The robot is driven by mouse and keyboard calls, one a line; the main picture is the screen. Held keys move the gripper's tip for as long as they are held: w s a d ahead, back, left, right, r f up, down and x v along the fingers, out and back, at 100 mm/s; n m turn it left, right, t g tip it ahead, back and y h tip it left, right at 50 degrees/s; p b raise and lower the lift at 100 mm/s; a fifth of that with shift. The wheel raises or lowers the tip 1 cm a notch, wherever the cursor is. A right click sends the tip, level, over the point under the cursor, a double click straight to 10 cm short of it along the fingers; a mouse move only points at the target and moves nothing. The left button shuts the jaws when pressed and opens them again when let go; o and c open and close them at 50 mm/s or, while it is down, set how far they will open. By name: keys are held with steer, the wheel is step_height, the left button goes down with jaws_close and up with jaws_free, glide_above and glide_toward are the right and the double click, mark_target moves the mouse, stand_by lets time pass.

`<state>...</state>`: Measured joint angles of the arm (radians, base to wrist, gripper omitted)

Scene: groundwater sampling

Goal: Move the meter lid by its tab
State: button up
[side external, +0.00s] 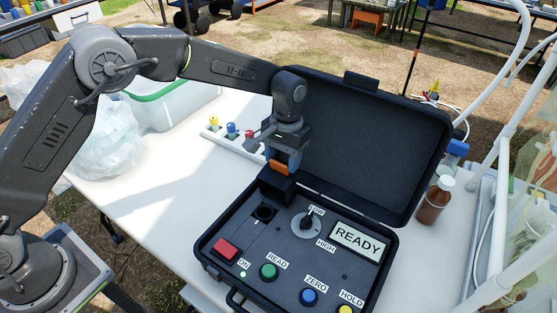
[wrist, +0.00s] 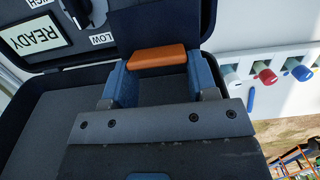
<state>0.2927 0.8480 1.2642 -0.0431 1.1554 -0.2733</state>
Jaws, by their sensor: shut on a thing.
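The meter is a dark case (side external: 226,250) open on the white table, with a READY display (side external: 357,242), a dial and coloured buttons. My gripper (side external: 280,161) is at the panel's back left corner, pointing down. Its blue fingers (wrist: 161,78) are shut on the orange tab (side external: 276,169), which also shows between them in the wrist view (wrist: 158,57). A small dark lid piece (side external: 275,184) shows just below the tab, behind the round well (side external: 264,212). The well is uncovered. How the lid joins the panel is hidden.
The large case cover (side external: 350,140) stands open behind and right of my gripper. A white rack (side external: 226,142) with coloured caps is behind left. An amber bottle (side external: 435,200) stands right of the case. A plastic bag (side external: 105,140) and clear bin (side external: 172,108) are at left.

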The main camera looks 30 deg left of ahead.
steer(key=shift+w+a+f, duration=0.1)
steer(key=shift+w+f, duration=0.05)
steer(key=shift+f, duration=0.3)
steer(key=o, duration=1.3)
steer(key=shift+r, duration=0.15)
steer(key=shift+w+r, duration=0.3)
steer(key=shift+r, duration=2)
steer(key=shift+w+r, duration=0.35)
steer(key=shift+r, duration=1.9)
steer(key=shift+w+r, duration=0.3)
steer(key=shift+r, duration=2)
